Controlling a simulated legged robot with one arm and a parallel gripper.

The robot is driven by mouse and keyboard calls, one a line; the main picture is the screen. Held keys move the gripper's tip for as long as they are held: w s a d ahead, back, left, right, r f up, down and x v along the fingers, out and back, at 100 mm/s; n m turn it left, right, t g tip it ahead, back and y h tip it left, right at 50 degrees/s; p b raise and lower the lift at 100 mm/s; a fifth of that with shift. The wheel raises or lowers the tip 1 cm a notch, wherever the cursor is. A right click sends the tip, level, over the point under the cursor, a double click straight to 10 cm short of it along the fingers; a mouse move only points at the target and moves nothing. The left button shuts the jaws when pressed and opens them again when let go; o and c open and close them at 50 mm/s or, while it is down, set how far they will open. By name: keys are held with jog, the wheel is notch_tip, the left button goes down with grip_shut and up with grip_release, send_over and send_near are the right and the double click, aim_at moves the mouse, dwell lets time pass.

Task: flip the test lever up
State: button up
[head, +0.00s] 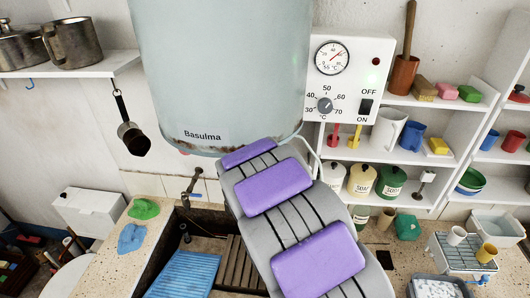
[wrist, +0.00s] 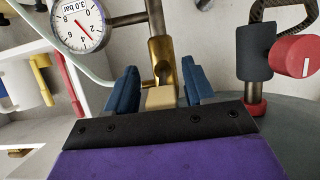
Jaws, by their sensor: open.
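In the wrist view, my gripper (wrist: 160,88) is open, with one blue finger on each side of a brass fitting (wrist: 162,62) on a grey pipe. A small tan block (wrist: 161,98) shows low between the fingers. I cannot tell whether the fingers touch the brass part, or which piece is the test lever. In the head view, my arm reaches up to the grey water boiler (head: 222,70), and my gripper is hidden there.
A pressure gauge (wrist: 79,25) and a red knob (wrist: 296,56) on a black-sleeved pipe flank the fitting. The control panel (head: 348,50) is right of the boiler. Shelves (head: 440,98) hold jugs and tubs. The stone trough (head: 112,250) lies below.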

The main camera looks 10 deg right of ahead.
jog(key=p+v, duration=0.4)
jog(key=v, duration=1.3)
jog(key=shift+r+p, duration=0.2)
jog(key=shift+p, duration=0.2)
